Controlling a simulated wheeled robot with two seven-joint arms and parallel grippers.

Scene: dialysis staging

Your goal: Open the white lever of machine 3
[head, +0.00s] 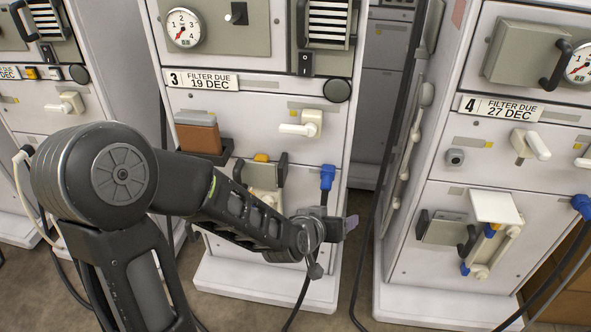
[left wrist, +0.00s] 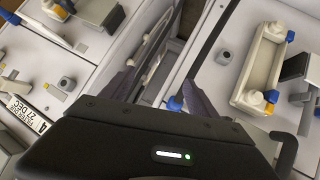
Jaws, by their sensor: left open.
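Machine 3 (head: 270,155) stands in the middle of the head view, with a label reading 3, filter due 19 Dec. Its white lever (head: 296,129) is on the front, right of and below the label. The handle points left, roughly level, from a square pivot block. My left gripper (head: 342,224) is below and right of the lever, apart from it, in front of the machine's lower right side. In the left wrist view its fingers (left wrist: 163,88) are spread with nothing between them. I cannot make out the lever in that view. My right gripper is not in view.
Machine 4 (head: 470,190) stands on the right with its own white lever (head: 537,145). A blue connector (head: 327,175) with a hanging hose is close above my left gripper. My left arm covers machine 3's lower left front. A narrow floor gap separates machines 3 and 4.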

